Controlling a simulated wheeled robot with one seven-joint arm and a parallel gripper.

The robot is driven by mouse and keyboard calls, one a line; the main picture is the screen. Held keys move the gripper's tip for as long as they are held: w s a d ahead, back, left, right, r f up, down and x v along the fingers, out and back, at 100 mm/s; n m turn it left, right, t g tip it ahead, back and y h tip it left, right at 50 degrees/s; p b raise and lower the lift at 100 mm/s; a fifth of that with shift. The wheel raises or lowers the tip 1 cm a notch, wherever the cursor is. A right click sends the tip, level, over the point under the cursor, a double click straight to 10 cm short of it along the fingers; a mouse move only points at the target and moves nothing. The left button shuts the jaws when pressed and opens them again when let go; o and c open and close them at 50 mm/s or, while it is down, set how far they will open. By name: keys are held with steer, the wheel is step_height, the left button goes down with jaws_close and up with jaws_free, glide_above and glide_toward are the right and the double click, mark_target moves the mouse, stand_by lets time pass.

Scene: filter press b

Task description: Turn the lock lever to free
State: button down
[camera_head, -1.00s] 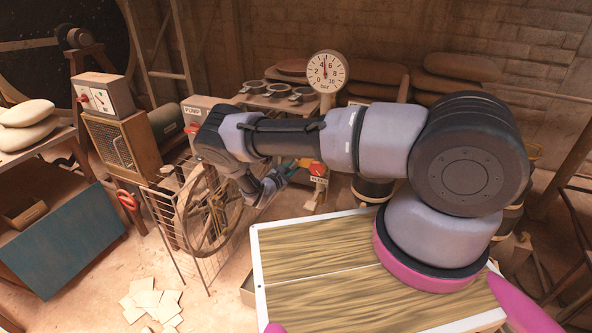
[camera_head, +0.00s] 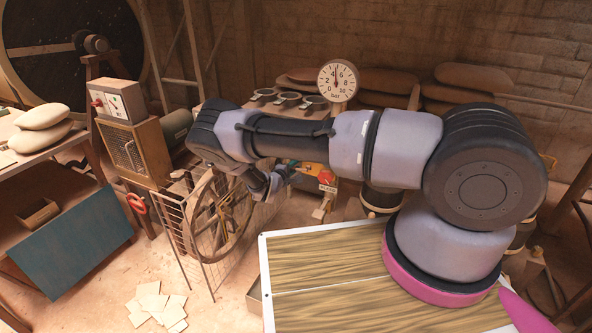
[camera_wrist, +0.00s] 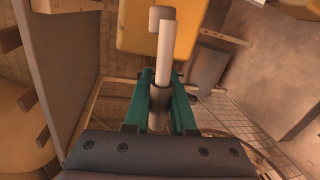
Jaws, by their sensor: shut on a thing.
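In the wrist view my gripper (camera_wrist: 160,105) has its two teal fingers shut on a dark grey grip around the lower part of a pale, straight lever (camera_wrist: 167,50). The lever reaches up in front of a yellow housing (camera_wrist: 195,28). I take this for the lock lever. In the head view my gripper (camera_head: 279,176) is small, beyond the spoked handwheel and left of a housing with a red part (camera_head: 325,178). The lever itself is too small and covered to make out there, and I cannot read its lock position.
A spoked handwheel (camera_head: 222,218) and a wire mesh guard (camera_head: 187,240) stand close below my arm. A pressure gauge (camera_head: 338,80) rises behind it. A control box (camera_head: 117,100) stands at left. Paper sheets (camera_head: 157,306) lie on the open floor.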

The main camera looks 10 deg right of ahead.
steer(key=shift+a+r+m, duration=0.1)
steer(key=shift+r+m, duration=0.3)
steer(key=shift+m, duration=0.3)
steer(key=c, duration=0.8)
jaws_free()
steer(key=shift+o, duration=0.2)
steer(key=v, duration=1)
steer(key=shift+s+r, duration=0.15)
steer(key=shift+s, duration=0.2)
steer(key=shift+a, duration=0.1)
